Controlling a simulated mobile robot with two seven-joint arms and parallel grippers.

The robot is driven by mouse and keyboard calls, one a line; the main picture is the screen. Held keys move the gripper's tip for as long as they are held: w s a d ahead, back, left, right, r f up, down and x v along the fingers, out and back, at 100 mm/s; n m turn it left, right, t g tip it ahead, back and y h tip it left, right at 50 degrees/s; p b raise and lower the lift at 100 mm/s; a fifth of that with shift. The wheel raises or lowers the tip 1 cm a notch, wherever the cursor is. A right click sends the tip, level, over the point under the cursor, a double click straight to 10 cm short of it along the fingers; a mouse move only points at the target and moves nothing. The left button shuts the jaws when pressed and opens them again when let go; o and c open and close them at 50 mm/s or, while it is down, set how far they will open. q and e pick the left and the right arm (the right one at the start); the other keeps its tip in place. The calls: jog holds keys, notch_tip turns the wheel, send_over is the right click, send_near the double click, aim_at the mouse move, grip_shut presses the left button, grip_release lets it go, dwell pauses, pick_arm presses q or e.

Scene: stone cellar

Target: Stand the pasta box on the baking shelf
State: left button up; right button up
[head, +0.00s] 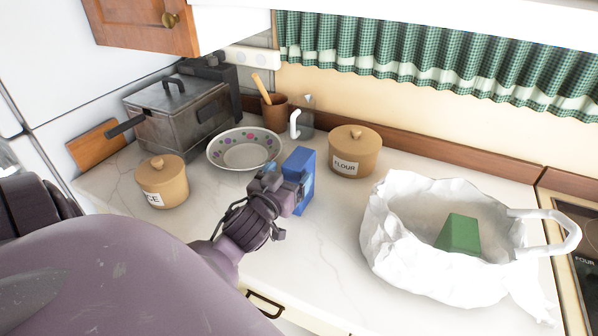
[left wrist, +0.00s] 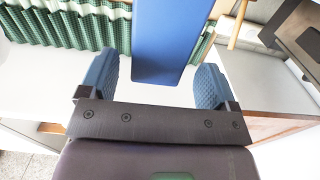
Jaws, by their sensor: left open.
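A blue box (head: 303,172), which I take to be the pasta box, stands upright on the pale counter (head: 290,245). My left gripper (head: 286,186) is at its near side, coming from the lower left. In the left wrist view the same box (left wrist: 165,40) shows between the two spread fingers of my left gripper (left wrist: 154,75), with gaps on both sides. The gripper is open. The label of the box cannot be read. I cannot make out which place is the baking shelf. My right gripper is not in view.
A white bag (head: 385,235) with a green box (head: 459,235) in it stands at the right. A flour canister (head: 355,152), a patterned bowl (head: 245,150), a second canister (head: 163,183) and a metal pot (head: 180,118) stand around. The counter front between gripper and bag is clear.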

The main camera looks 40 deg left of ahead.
aim_at(297, 166)
pick_arm(q)
jog(key=shift+x, duration=2.15)
